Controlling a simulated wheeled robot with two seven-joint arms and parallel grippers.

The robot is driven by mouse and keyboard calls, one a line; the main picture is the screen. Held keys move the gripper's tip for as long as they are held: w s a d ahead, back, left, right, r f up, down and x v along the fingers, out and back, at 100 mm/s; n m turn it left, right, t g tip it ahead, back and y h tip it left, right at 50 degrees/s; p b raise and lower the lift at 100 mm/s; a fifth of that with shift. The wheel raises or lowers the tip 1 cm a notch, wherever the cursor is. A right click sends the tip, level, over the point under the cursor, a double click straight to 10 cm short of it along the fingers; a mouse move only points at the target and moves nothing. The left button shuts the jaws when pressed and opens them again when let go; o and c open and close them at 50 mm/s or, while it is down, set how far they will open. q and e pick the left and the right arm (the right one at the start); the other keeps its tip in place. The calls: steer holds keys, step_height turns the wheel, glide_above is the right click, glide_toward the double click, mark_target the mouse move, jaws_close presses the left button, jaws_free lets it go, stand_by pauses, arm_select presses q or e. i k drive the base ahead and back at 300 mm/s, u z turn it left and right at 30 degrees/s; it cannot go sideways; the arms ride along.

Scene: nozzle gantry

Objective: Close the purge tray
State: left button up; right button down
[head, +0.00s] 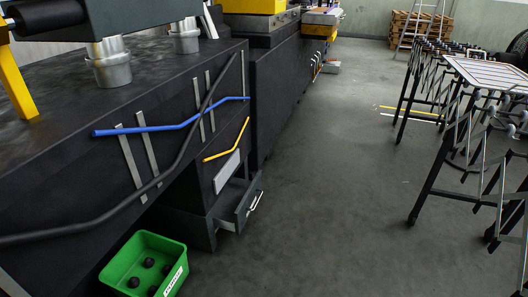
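The purge tray (243,207) appears to be the dark drawer low in the side of the black machine base. It stands pulled out toward the aisle, with its front panel away from the housing (189,226). A light bar handle (255,203) is on its outer face. The inside of the tray is mostly hidden by its walls and shadow. Neither of my grippers is in view, and nothing is seen touching the tray.
A green bin (143,262) with several dark balls stands on the floor in front of the drawer housing. Blue, yellow and black hoses run along the machine side. The floor (320,200) right of the tray is clear. Dark-legged racks (440,150) stand at the right.

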mark_target(231, 212)
steer(key=z, duration=0.4)
steer(key=i, duration=2.1)
steer(key=u, duration=1.7)
steer(key=i, duration=0.5)
steer(key=z, duration=0.05)
